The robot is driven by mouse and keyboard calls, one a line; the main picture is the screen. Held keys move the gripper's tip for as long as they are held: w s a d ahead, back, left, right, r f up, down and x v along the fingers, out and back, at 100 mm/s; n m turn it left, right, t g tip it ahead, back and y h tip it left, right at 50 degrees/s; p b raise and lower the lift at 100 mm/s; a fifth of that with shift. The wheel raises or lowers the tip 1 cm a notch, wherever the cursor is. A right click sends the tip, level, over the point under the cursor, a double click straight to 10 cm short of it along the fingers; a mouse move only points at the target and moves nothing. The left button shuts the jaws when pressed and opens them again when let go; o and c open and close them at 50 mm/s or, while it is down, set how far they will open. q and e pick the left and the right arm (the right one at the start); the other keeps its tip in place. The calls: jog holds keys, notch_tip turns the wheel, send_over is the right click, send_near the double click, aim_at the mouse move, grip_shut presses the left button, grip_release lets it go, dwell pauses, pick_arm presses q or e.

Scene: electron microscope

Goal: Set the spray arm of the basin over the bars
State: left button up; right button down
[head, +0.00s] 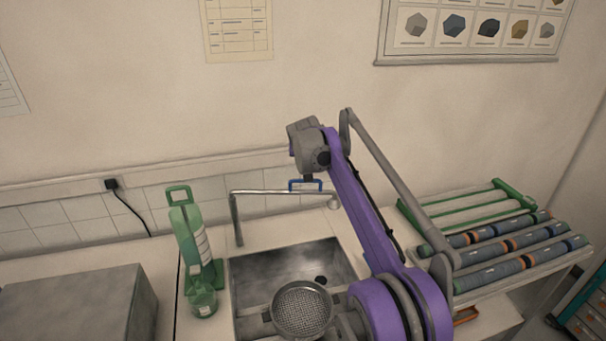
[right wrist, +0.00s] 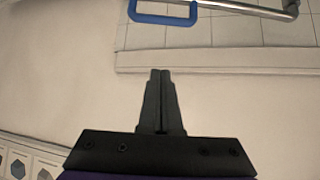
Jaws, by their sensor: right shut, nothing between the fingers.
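The spray arm (head: 270,192) is a grey pipe that rises behind the basin (head: 262,267) and runs level to the right across its back, with a nozzle (head: 334,203) at its right end. A blue loop handle (head: 305,184) sits on the pipe; it also shows in the right wrist view (right wrist: 163,19). My right gripper (right wrist: 160,73) is shut and empty, its tips apart from the handle in that view. In the head view my right wrist is just above the handle and its fingers are mostly hidden. Grey pieces at the basin's front, partly hidden, may be the bars. My left gripper is out of view.
A round mesh sieve (head: 302,310) is at the basin's front. A green bottle (head: 190,240) stands left of the basin, a grey box (head: 75,305) farther left. A green rack (head: 470,208) and several banded cylinders (head: 510,245) lie at the right. The wall is close behind.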

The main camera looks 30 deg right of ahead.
jog(key=w+f, duration=0.1)
jog(key=f, duration=0.1)
jog(key=w+d+f, duration=0.1)
jog(key=f, duration=0.2)
jog(key=w+d+f, duration=0.1)
jog(key=f, duration=0.2)
jog(key=shift+w, duration=0.3)
jog(key=shift+s+f, duration=0.15)
jog(key=shift+a+f, duration=0.1)
dwell(0.4)
